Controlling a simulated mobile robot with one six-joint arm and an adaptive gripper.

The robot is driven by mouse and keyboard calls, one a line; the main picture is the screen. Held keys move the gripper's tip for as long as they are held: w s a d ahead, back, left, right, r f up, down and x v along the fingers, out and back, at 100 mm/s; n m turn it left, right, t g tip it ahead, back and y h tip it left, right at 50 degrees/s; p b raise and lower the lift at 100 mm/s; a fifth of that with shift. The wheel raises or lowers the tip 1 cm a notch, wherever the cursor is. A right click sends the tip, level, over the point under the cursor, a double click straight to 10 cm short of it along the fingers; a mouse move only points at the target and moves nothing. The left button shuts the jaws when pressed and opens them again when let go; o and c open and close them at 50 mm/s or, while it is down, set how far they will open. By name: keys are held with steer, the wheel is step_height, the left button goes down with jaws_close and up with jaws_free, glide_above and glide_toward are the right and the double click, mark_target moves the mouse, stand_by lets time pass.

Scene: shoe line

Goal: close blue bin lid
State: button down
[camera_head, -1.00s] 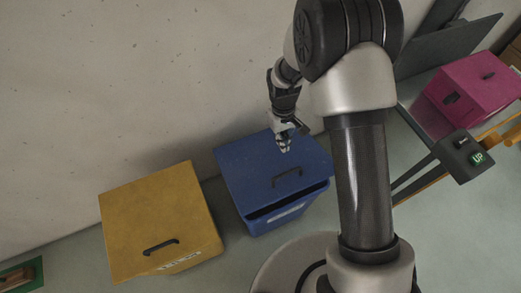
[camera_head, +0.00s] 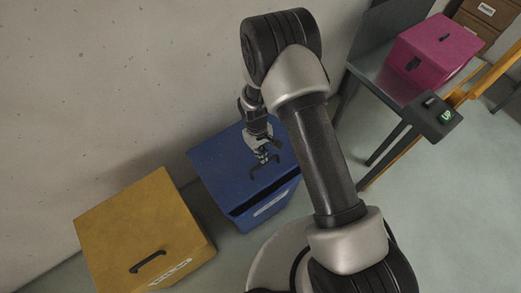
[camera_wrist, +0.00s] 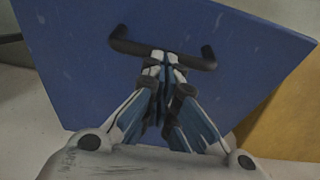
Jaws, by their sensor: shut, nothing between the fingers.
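The blue bin (camera_head: 241,219) stands on the floor against the wall. Its blue lid (camera_head: 215,168) lies over the top, with a dark gap along the front edge above a white label. The lid has a black bar handle (camera_wrist: 130,46), partly covered by my gripper in the head view. My gripper (camera_head: 264,158) is over the lid at the handle. In the wrist view, its fingers (camera_wrist: 163,62) are together and empty, with the tips overlapping the middle of the handle. I cannot tell whether they touch the handle or lid.
A yellow bin (camera_head: 135,225) with a closed lid stands left of the blue bin. Brown drawers (camera_head: 487,14) stand at the back right.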

mark_target(269, 177)
steer(key=shift+f, duration=0.1)
steer(key=s+d+f+b, duration=0.1)
steer(key=f+b, duration=0.1)
steer(key=f, duration=0.1)
steer(key=s+d+f+b, duration=0.1)
steer(key=f+b, duration=0.1)
steer(key=f, duration=0.2)
steer(key=s+f+b, duration=0.2)
steer(key=f, duration=0.2)
steer(key=shift+s+d+b, duration=0.1)
steer(key=shift+d+b, duration=0.3)
steer(key=shift+r, duration=0.15)
